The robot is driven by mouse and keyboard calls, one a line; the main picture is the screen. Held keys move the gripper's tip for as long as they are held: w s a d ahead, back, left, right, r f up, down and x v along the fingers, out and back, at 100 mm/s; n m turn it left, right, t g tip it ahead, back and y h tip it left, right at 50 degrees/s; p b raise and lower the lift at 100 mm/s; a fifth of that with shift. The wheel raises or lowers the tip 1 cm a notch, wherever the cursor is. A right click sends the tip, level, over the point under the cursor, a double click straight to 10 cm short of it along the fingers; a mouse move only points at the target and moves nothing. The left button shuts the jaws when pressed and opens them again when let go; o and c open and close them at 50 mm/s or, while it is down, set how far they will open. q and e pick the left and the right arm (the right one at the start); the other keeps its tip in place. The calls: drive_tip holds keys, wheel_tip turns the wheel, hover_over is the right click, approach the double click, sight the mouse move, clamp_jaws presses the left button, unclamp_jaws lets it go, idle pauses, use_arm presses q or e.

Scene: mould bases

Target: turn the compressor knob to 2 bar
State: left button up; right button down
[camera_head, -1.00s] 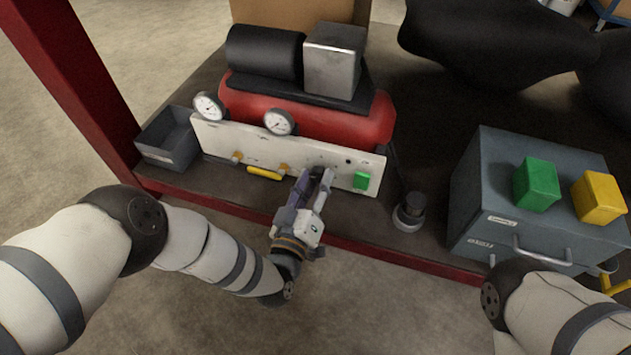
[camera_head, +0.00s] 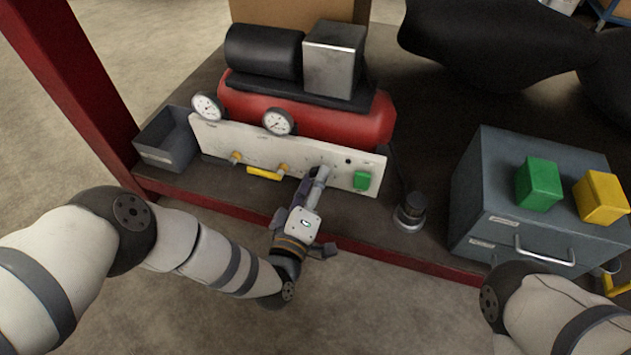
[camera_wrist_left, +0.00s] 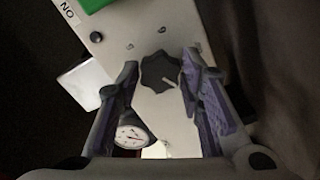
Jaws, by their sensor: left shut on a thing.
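The compressor, a red tank (camera_head: 345,122) with a white front panel (camera_head: 222,138), stands on the dark bench. Its dark lobed knob (camera_wrist_left: 160,72) shows in the left wrist view, with a pale pointer mark towards the lower right of the picture. My left gripper (camera_head: 319,173) is at the panel, shut on the knob, with one finger on each side of it in the left wrist view (camera_wrist_left: 161,70). In the head view the fingers mostly hide the knob. Small dial figures show beside it, but the 2 bar mark cannot be made out. My right gripper is out of view.
Two white gauges (camera_head: 278,122) sit above the panel. A yellow handle (camera_head: 265,173) is left of my gripper, and a green switch (camera_head: 362,181) is close on its right. A grey bin (camera_head: 167,140) and a grey drawer box (camera_head: 500,215) flank the compressor.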

use_arm(q)
drive_tip(key=o, duration=1.2)
drive_tip(key=shift+c, duration=0.2)
drive_tip(key=v, duration=1.2)
